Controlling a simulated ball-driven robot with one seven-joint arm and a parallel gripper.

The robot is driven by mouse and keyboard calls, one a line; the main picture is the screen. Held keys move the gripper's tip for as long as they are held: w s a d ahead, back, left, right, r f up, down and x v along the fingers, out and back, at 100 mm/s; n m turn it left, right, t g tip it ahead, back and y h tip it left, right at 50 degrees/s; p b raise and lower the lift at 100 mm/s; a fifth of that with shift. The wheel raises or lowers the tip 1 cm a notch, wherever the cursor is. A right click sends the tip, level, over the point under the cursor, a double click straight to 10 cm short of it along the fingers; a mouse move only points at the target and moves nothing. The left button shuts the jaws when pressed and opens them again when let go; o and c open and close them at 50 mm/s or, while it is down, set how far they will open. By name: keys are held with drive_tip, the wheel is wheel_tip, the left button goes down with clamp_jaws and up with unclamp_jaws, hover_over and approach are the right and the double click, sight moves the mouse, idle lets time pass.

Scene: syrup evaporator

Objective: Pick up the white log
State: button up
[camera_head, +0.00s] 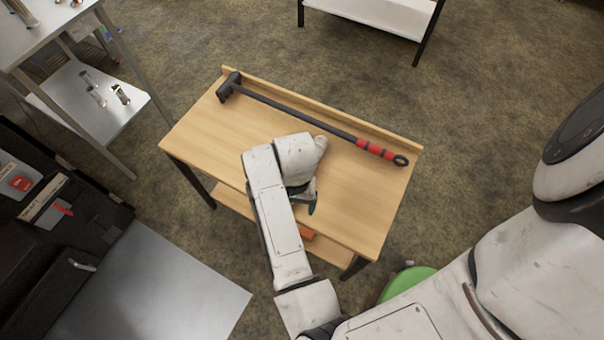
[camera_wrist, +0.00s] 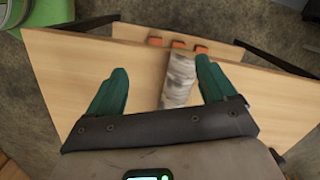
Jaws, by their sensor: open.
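The white log (camera_wrist: 179,80), pale with greyish bark marks, lies on the wooden table top near its edge in the wrist view. My gripper (camera_wrist: 161,68) is open, with one green finger on each side of the log. The log's near end is hidden behind the gripper body, and I see a gap between each finger and the log. In the head view my arm covers the log, and only a bit of the green gripper (camera_head: 312,202) shows over the table's front part.
The wooden table (camera_head: 200,132) bears a black long-handled tool (camera_head: 300,113) with red grip bands along its back ledge. Orange blocks (camera_wrist: 178,43) sit on its lower shelf. A dark machine (camera_head: 60,215) stands at left, a green round object (camera_head: 407,281) at lower right.

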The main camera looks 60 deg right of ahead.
drive_tip(key=w+d+m, duration=0.1)
drive_tip(key=d, duration=0.3)
drive_tip(key=w+d+r+m+h, duration=0.1)
drive_tip(key=w+d, duration=0.1)
drive_tip(key=d, duration=0.2)
drive_tip(key=w+d+r+m+b, duration=0.1)
drive_tip(key=w+d+m, duration=0.1)
drive_tip(key=d, duration=0.2)
drive_tip(key=shift+d, duration=0.35)
drive_tip(key=shift+d+f, duration=0.15)
drive_tip(key=shift+d, duration=0.05)
wheel_tip(320, 180, down, 10)
drive_tip(key=shift+f+b, duration=0.1)
drive_tip(key=shift+b, duration=0.25)
drive_tip(key=shift+c, duration=0.2)
drive_tip(key=c, duration=1.2)
drive_tip(key=shift+c, duration=0.7)
drive_tip(key=shift+r, duration=0.2)
